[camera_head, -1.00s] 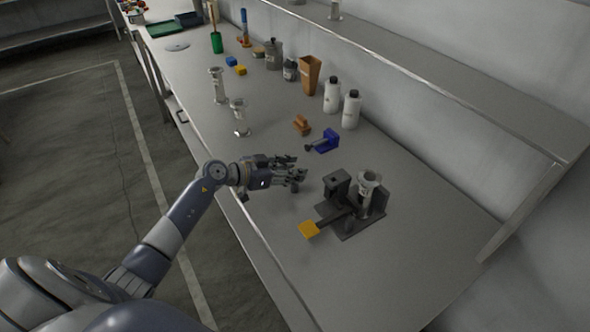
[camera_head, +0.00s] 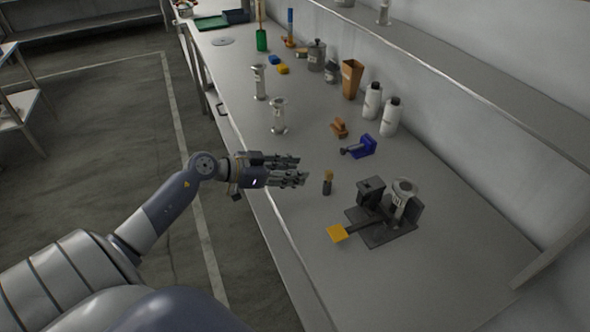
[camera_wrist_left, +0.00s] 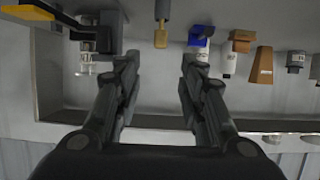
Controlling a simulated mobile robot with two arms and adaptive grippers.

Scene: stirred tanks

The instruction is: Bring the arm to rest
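My left arm comes in from the left in the head view. Its gripper (camera_head: 300,171) is over the near edge of the bench, with its fingers pointing right. In the left wrist view its two fingers (camera_wrist_left: 158,65) stand wide apart, with nothing between them. A small brush (camera_head: 327,183) with a dark base and tan top stands on the bench just beyond the fingertips, apart from them. It also shows at the top of the left wrist view (camera_wrist_left: 162,22). My right gripper is not in view.
A dark fixture (camera_head: 380,226) with a yellow pad (camera_head: 337,233) holds a metal vessel (camera_head: 404,200) to the right. A blue clamp (camera_head: 360,147), a brown block (camera_head: 340,128), white bottles (camera_head: 390,117) and metal cylinders (camera_head: 279,115) stand farther back. The bench's front right is bare.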

